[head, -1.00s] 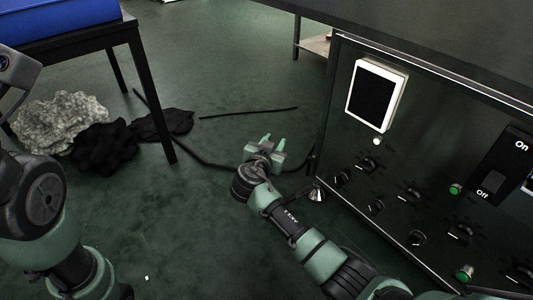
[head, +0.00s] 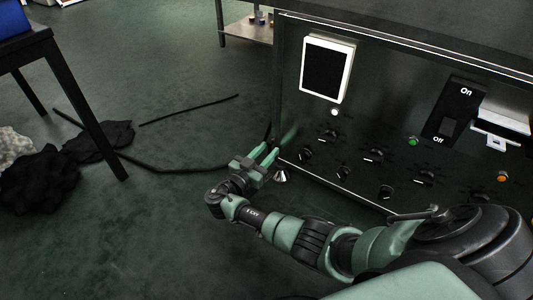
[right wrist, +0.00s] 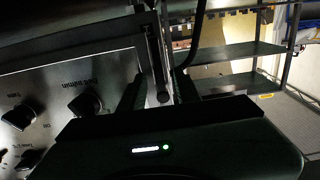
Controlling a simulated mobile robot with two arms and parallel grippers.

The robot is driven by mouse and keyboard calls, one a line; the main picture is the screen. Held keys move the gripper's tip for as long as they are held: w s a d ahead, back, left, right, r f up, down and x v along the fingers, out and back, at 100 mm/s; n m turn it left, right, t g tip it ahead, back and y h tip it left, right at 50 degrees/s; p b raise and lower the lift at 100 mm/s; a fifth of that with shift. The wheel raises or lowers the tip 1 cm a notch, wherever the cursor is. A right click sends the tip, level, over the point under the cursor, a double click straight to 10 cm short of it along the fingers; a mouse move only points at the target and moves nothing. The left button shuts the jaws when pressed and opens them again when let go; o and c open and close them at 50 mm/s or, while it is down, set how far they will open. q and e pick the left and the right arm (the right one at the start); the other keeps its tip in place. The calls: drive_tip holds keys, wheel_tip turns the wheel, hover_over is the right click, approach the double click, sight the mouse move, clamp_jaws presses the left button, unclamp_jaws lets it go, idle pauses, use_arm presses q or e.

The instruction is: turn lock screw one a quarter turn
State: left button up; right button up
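The dark control panel (head: 355,100) is on the right in the head view. My right gripper (head: 268,154) is at the panel's lower left edge, with its two fingers apart and nothing visible held. In the right wrist view a small round metal head (right wrist: 163,97) shows between the fingers at the panel edge. It may be a lock screw, but I cannot read a label on it. A silver cone-shaped fitting (head: 281,176) sits just below the fingers in the head view. My left gripper is not in view.
Several black knobs (head: 373,155), a green button (head: 412,141) and an On/Off switch (head: 449,127) are on the panel. A white-framed screen (head: 326,68) is above the knobs. Black cloth (head: 40,180) and a black cable (head: 190,110) lie on the floor. A table (head: 85,105) is left.

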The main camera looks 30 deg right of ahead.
drive_tip(key=shift+w+d, duration=0.1)
clamp_jaws()
idle(1.4)
